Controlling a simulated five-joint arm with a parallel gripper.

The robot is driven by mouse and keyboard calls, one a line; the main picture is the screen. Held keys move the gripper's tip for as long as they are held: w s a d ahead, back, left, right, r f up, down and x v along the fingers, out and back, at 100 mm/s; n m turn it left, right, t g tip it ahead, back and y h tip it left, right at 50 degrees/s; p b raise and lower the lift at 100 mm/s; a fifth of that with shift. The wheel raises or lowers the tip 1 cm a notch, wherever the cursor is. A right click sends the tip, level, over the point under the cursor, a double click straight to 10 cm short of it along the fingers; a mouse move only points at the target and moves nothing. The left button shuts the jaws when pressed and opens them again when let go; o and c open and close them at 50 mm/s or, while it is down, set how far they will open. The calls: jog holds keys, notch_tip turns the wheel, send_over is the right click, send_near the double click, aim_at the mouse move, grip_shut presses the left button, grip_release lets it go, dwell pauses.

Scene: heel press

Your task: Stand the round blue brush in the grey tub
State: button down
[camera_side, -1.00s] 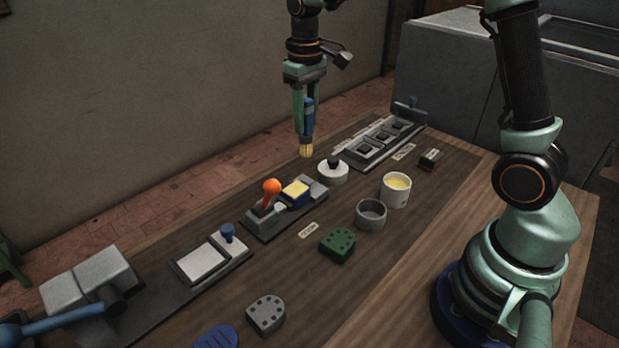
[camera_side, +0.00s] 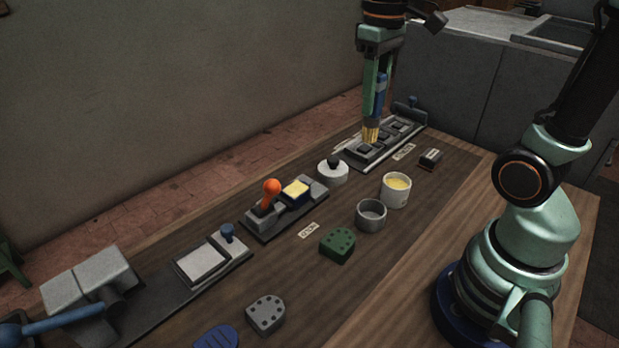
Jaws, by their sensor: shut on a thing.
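The round blue brush (camera_side: 380,95) has a blue handle and yellow bristles that point down. My gripper (camera_side: 374,108) is shut on its handle and holds it upright. In the picture, the bristles overlap the grey plate with dark square recesses at the back of the table; the brush appears to be above it, but its height is hard to tell. The grey tub (camera_side: 371,215) stands open on the table, below and in front of the brush in the picture. I see nothing in the tub.
A white cup (camera_side: 396,190) with yellow contents stands close behind the tub. A white round pot (camera_side: 333,171) with a dark knob is to its left. A green block (camera_side: 338,245) is in front. The grey plate (camera_side: 362,160) and an orange-knobbed lever (camera_side: 271,187) also stand on the table.

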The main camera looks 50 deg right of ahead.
jog(key=s+f, duration=0.1)
jog(key=f, duration=0.5)
jog(key=s+f, duration=0.1)
jog(key=f, duration=1.2)
jog(key=shift+s+d+f, duration=0.1)
jog(key=shift+s+f, duration=0.15)
jog(key=shift+s, duration=0.15)
jog(key=shift+f, duration=0.15)
jog(key=c, duration=0.6)
grip_release()
jog(key=a+r+t, duration=0.1)
jog(key=r+t, duration=0.1)
jog(key=r, duration=0.4)
jog(key=a+r+t, duration=0.1)
jog(key=a+r, duration=0.1)
jog(key=r, duration=0.4)
jog(key=w+a+r+t, duration=0.1)
jog(key=a+r+t, duration=0.1)
jog(key=r, duration=0.4)
jog(key=shift+r+t, duration=0.25)
jog(key=shift+t, duration=0.05)
